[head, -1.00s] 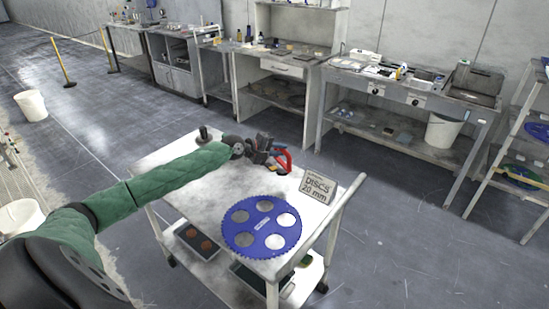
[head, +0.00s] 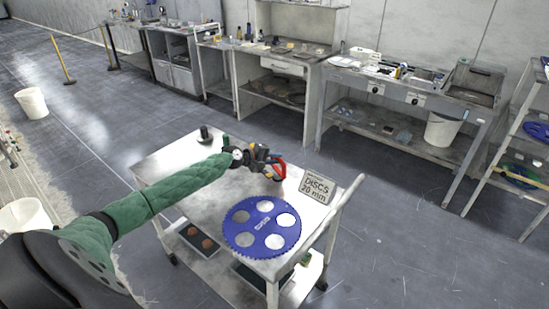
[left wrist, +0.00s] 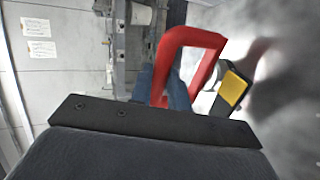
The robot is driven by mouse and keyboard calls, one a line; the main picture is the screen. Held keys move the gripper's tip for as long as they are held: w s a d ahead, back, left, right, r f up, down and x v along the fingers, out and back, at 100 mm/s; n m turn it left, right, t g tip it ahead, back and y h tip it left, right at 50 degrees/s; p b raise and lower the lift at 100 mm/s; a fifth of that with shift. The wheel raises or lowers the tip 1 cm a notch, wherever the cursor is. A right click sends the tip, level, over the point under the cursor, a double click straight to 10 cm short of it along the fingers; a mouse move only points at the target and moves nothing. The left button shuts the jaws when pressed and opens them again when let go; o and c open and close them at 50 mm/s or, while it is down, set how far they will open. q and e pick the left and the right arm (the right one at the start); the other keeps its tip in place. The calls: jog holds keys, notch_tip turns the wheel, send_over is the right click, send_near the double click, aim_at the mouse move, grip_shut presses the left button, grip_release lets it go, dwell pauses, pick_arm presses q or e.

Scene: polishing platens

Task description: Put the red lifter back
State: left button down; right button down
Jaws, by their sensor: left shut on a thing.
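The red lifter (head: 280,169) is a red loop handle at the end of my left gripper, above the cart top. My left gripper (head: 268,164) is shut on it. In the left wrist view the lifter (left wrist: 207,42) shows as a red frame rising beyond the dark gripper body, and what the loop joins to is partly hidden. The lifter's distance from the cart top cannot be told exactly. My right gripper is not in view.
A blue toothed disc (head: 235,236) with several round pale spots lies on the cart (head: 178,180). A "DISCS 20 mm" sign (head: 315,187) stands at its right edge. A small dark knobbed object (head: 205,136) stands at the far left corner. Benches line the wall.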

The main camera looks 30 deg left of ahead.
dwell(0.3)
pick_arm(q)
jog(key=c, duration=1.3)
grip_release()
jog(key=shift+c, duration=0.2)
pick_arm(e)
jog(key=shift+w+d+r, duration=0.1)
